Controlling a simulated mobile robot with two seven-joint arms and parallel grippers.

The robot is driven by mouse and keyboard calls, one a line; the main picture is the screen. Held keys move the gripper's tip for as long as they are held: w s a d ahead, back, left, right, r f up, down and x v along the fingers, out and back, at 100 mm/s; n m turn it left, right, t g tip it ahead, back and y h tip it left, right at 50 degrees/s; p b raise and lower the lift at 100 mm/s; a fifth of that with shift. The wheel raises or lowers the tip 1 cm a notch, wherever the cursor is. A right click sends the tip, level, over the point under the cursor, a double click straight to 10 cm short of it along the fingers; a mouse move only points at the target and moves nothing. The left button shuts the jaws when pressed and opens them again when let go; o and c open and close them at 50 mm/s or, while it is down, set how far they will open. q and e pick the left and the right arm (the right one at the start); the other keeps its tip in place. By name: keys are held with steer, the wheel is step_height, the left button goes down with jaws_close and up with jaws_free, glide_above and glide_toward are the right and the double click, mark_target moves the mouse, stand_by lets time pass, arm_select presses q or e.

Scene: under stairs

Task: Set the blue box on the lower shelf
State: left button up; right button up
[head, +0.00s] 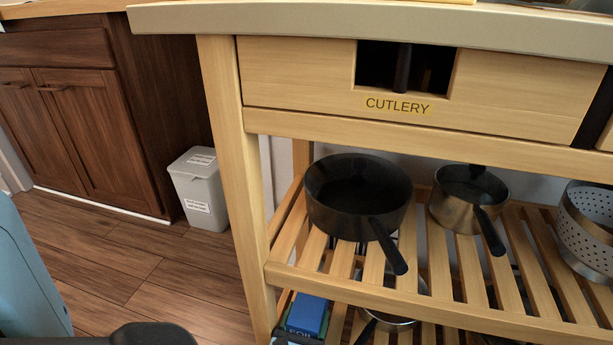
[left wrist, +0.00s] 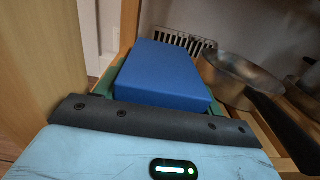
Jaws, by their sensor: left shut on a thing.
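The blue box (head: 308,314) shows low in the head view, at the left end of the wooden cart, below the slatted upper shelf (head: 420,302) and just right of the cart's front leg. In the left wrist view the blue box (left wrist: 165,72) lies straight ahead, between the green fingers of my left gripper (left wrist: 160,88), which is shut on it. The lower shelf (head: 345,325) is mostly hidden by the upper one. I cannot tell whether the box touches it. My right gripper is not in view.
A metal pan (head: 392,312) stands on the lower shelf, right of the box; it also shows in the left wrist view (left wrist: 240,78). A black pot (head: 350,200), a small saucepan (head: 465,190) and a colander (head: 590,230) stand above. A grey bin (head: 203,190) stands left.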

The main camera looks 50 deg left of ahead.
arm_select(q)
steer(key=o, duration=1.3)
steer(key=shift+o, duration=0.2)
steer(key=p+v, duration=0.2)
steer(key=v, duration=0.6)
steer(key=shift+p, duration=0.4)
steer(key=shift+w, duration=0.1)
